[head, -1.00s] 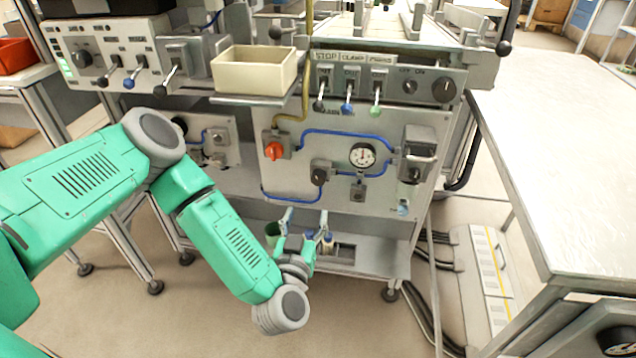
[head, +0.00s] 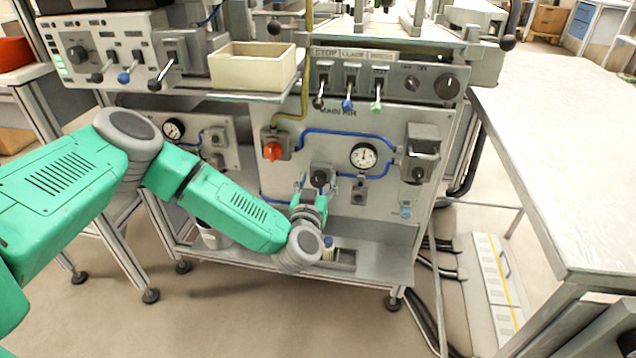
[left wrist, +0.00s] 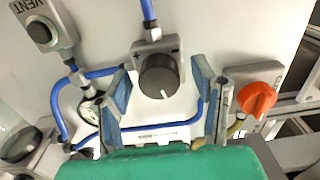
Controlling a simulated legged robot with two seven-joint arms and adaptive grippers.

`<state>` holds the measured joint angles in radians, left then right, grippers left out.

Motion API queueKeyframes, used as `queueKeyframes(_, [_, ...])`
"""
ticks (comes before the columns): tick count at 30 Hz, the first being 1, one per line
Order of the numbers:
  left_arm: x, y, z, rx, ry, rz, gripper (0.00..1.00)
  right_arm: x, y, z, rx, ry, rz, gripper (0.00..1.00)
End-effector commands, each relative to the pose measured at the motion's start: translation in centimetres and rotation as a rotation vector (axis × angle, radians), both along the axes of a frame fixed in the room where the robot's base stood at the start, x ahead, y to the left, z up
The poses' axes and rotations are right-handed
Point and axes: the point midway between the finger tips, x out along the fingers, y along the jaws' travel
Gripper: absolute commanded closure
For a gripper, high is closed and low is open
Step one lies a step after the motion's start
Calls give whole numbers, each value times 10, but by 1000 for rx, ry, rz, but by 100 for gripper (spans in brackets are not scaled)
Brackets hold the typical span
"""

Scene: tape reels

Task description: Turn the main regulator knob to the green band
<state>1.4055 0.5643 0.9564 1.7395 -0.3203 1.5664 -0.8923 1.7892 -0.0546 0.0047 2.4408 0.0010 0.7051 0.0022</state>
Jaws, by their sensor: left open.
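The main regulator knob (head: 320,176), dark and round on a grey square body, sits on the white air panel (head: 285,185). It also shows in the left wrist view (left wrist: 158,76). My left gripper (head: 312,190) is open in front of the panel, close to the knob. In the left wrist view its two fingers (left wrist: 162,92) flank the knob, one on each side, with visible gaps. The round white gauge (head: 363,156) is right of the knob. Its green band is too small to make out. My right gripper is not in view.
An orange-red knob (head: 272,151) sits left and above the regulator. Blue tubing (head: 340,132) runs around it. The VENT fitting (left wrist: 42,32) is at the upper left of the left wrist view. A cream bin (head: 252,70) stands on a shelf above.

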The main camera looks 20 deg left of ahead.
Motion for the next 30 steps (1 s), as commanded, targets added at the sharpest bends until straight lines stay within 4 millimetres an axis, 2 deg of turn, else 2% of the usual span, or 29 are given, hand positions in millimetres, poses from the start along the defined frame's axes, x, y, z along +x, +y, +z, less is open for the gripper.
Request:
queueKeyframes(2, [0,0,0,0,0,0,47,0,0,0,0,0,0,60])
queueKeyframes(3, [0,0,0,0,0,0,54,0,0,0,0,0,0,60])
queueKeyframes(5, [0,0,0,0,0,0,75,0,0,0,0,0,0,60])
queueKeyframes(6, [0,0,0,0,0,0,89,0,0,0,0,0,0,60])
queueKeyframes(7, [0,0,0,0,0,0,97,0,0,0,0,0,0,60])
queueKeyframes(17, [0,-1,3,25,5,-2,96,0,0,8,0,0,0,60])
queueKeyframes(23, [0,-2,6,113,25,-4,96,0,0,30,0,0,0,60])
queueKeyframes(30, [0,-3,7,305,68,-4,96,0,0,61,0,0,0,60])
